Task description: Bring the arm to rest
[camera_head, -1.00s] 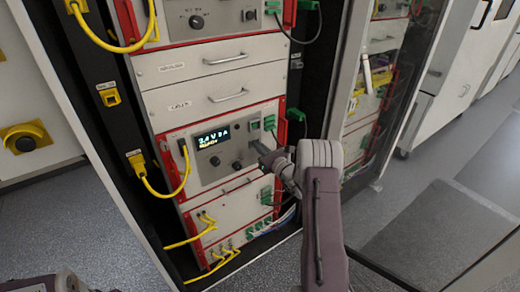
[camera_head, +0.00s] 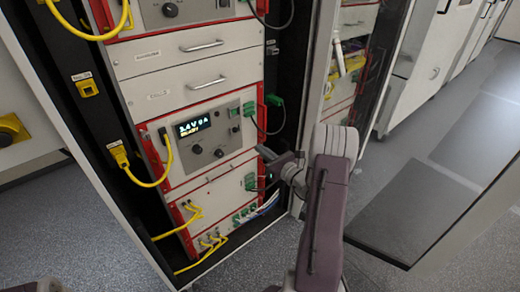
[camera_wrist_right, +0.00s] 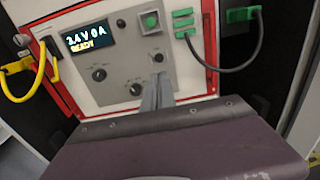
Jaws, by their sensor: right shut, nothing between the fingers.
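My right arm reaches up from the bottom of the head view. Its right gripper (camera_head: 262,152) is shut and empty, just in front of the right side of the lit cycler unit (camera_head: 222,159). In the right wrist view the shut fingers (camera_wrist_right: 158,92) point at the grey panel, below a small knob (camera_wrist_right: 155,58). The unit's display (camera_wrist_right: 88,38) reads "3.4 V 0 A" and "READY". A green square button (camera_wrist_right: 149,20) sits above the fingers. I cannot tell the exact gap between the fingertips and the panel. The left gripper is not in view.
A yellow cable (camera_head: 157,183) loops at the unit's left, and a dark cable (camera_wrist_right: 238,67) with green plugs hangs at its right. The open cabinet door (camera_head: 335,75) stands right of my arm.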

